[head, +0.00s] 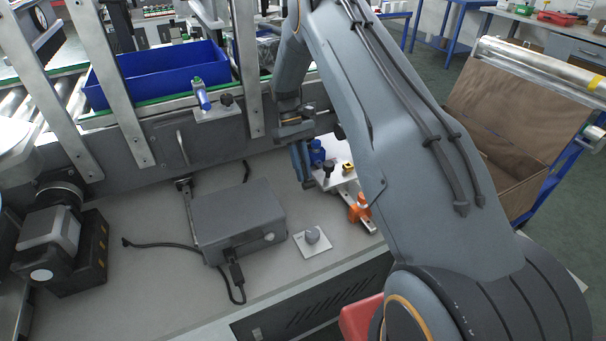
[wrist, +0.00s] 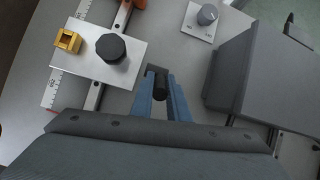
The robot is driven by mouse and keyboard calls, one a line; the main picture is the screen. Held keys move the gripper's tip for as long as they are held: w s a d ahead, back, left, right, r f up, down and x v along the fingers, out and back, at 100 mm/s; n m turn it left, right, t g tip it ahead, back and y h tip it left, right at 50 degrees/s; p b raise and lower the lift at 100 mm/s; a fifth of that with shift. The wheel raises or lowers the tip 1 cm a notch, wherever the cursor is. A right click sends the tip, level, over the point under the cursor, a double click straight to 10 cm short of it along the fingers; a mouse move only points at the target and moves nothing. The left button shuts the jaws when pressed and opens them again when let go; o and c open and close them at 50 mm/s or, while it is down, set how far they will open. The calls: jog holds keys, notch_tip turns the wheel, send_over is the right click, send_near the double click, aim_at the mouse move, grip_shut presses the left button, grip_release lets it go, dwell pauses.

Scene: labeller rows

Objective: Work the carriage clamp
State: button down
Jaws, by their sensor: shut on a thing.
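The carriage is a pale plate (head: 337,181) on a rail with a scale. It carries a black knob (head: 328,168) and a yellow block (head: 347,167). In the wrist view, the plate (wrist: 84,73), black knob (wrist: 111,48) and yellow block (wrist: 67,40) lie left of my gripper (wrist: 157,72). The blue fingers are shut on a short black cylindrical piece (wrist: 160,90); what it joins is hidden. In the head view my gripper (head: 304,184) is just left of the carriage, apart from the black knob. An orange part (head: 360,208) sits on the rail's near end.
A grey box (head: 238,222) with a cable stands left of my gripper. A small plate with a grey dial (head: 312,235) lies in front. A conveyor with a blue bin (head: 160,76) runs behind. The bench front between box and edge is mostly clear.

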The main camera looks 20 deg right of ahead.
dwell(0.4)
jog(key=c, duration=1.7)
grip_release()
jog(key=shift+w, duration=0.1)
jog(key=shift+b+v, duration=0.85)
jog(key=shift+v, duration=3)
